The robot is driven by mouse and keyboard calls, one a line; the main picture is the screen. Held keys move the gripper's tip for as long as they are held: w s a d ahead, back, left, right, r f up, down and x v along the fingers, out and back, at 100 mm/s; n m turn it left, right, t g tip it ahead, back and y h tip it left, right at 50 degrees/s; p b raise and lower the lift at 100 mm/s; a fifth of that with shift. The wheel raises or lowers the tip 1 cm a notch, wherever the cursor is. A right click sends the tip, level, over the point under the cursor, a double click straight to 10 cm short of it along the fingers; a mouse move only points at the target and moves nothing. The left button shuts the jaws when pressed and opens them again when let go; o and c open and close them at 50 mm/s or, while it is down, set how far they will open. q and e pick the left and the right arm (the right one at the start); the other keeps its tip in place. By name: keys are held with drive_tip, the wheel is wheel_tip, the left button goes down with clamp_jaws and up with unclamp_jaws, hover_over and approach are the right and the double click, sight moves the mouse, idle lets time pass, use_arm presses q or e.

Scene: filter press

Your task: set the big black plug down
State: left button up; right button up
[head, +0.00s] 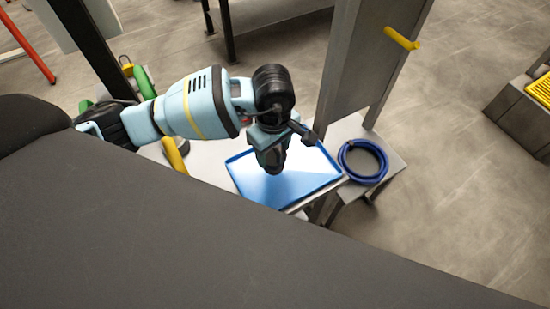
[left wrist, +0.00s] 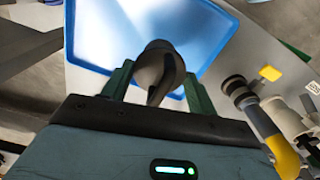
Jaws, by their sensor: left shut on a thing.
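My left gripper (head: 271,152) is above the blue tray (head: 240,183), pointing down. The big black plug (left wrist: 157,66) is between its two green fingers in the left wrist view, and the gripper is shut on it. The plug is dark and rounded, and its lower end shows just under the gripper in the head view (head: 274,169). The tray, also in the left wrist view (left wrist: 232,28), is shallow with a raised rim and looks empty where visible. Whether the plug touches the tray floor I cannot tell. My right gripper is not in view.
A coiled blue hose (head: 363,161) lies on a grey surface right of the tray. A tall grey panel (head: 350,60) with a yellow handle (head: 401,38) stands behind. A valve with a yellow handle (left wrist: 270,73) and pipework is right of the gripper in the left wrist view.

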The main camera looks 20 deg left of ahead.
sight(274, 155)
use_arm(q)
drive_tip(key=shift+f, duration=2.1)
drive_tip(key=shift+f, duration=0.15)
drive_tip(key=o, duration=1)
wheel_tip(274, 155, up, 12)
drive_tip(key=shift+r, duration=0.2)
